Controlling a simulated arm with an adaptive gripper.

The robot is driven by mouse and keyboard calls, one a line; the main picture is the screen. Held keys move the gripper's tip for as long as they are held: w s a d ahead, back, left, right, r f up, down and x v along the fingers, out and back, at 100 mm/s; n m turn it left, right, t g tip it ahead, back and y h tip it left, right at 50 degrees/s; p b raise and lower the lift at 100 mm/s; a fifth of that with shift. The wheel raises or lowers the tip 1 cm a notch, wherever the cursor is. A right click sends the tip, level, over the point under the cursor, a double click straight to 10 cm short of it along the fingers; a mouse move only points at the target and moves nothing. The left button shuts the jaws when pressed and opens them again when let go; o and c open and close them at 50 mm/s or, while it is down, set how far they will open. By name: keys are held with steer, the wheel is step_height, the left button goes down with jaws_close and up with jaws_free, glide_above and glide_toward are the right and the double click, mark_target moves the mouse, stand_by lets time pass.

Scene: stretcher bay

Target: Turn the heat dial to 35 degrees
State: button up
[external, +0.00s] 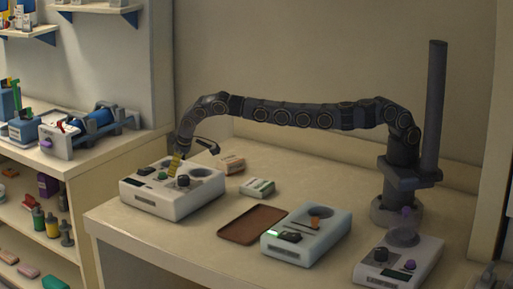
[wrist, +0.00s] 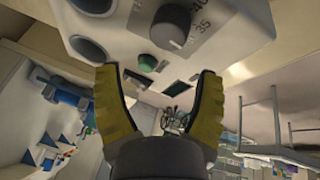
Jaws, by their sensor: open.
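The white heating unit (external: 172,203) stands at the left end of the bench; its panel fills the top of the wrist view (wrist: 236,52). Its heat dial (wrist: 171,30) is a dark grey round knob with printed numbers beside it, 40 and 35 being legible. I cannot tell exactly which number its pointer meets. In the external view the dial (external: 183,181) sits just below my gripper. My gripper (wrist: 160,72) has yellow fingers, spread apart with nothing between them. The fingertips are close to the panel, apart from the dial.
On the panel are a green button (wrist: 147,62), a dark display (wrist: 177,88) and round recesses (wrist: 88,48). A brown tray (external: 252,224), small boxes (external: 258,187), a pale blue unit (external: 306,236) and a grey unit (external: 398,264) stand to the right.

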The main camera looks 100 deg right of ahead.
mark_target(184, 176)
steer(key=a+m+h, duration=0.1)
steer(key=s+a+m+h, duration=0.1)
steer(key=m, duration=0.1)
steer(key=s+a+m+h, duration=0.1)
steer(key=a+m, duration=0.1)
steer(key=shift+s+r+t, duration=0.2)
steer(key=shift+r+t, duration=0.1)
steer(key=d+f+m, duration=0.1)
steer(key=d+f+m+h, duration=0.1)
steer(key=f, duration=0.1)
steer(key=shift+w+d+f, duration=0.1)
steer(key=shift+d+f, duration=0.1)
steer(key=shift+d, duration=0.15)
steer(key=shift+x, duration=1.1)
steer(key=shift+w, duration=0.15)
steer(key=c, duration=1.1)
